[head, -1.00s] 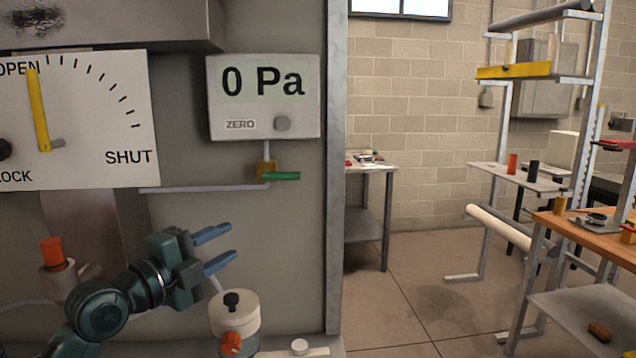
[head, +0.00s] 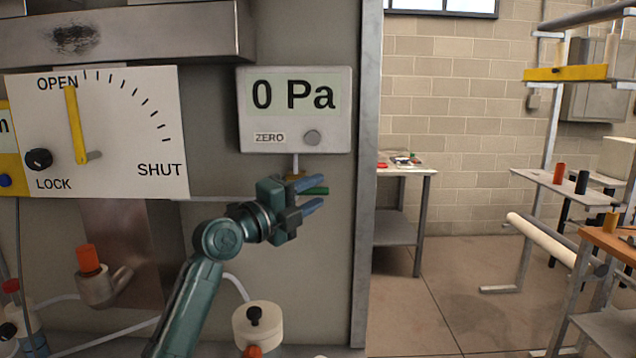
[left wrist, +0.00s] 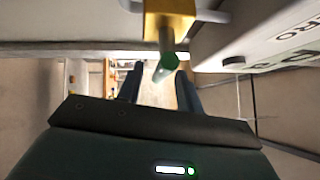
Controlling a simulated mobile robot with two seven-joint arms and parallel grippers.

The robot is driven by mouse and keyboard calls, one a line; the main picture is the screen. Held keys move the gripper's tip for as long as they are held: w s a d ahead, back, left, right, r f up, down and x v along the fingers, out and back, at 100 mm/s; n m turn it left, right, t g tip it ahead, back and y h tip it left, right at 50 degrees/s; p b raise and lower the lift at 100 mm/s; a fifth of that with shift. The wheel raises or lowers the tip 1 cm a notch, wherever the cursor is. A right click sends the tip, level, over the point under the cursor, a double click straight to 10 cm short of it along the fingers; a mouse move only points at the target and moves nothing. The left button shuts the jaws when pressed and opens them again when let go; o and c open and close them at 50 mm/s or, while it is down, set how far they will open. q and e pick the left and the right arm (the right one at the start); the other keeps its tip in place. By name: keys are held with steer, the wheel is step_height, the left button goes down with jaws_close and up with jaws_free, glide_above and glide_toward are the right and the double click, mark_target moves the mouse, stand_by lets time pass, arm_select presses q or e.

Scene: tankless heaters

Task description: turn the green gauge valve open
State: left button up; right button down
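The green gauge valve handle (head: 316,191) sticks out to the right below the pressure gauge (head: 295,110), which reads 0 Pa. In the left wrist view the green handle (left wrist: 167,66) points from its brass valve body (left wrist: 170,24) toward my gripper. My left gripper (head: 314,193) is open, with one blue finger above and one below the handle in the head view. In the left wrist view my left gripper (left wrist: 161,88) shows a gap on both sides of the handle tip. The brass body is mostly hidden in the head view. My right gripper is not in view.
A dial plate (head: 120,170) marked OPEN and SHUT has a yellow pointer (head: 75,125) near OPEN. The panel's metal edge post (head: 368,200) is to the right. A side table (head: 405,172) stands beyond.

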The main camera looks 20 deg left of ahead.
arm_select(q)
steer(key=shift+x, duration=1)
steer(key=shift+c, duration=0.2)
jaws_close()
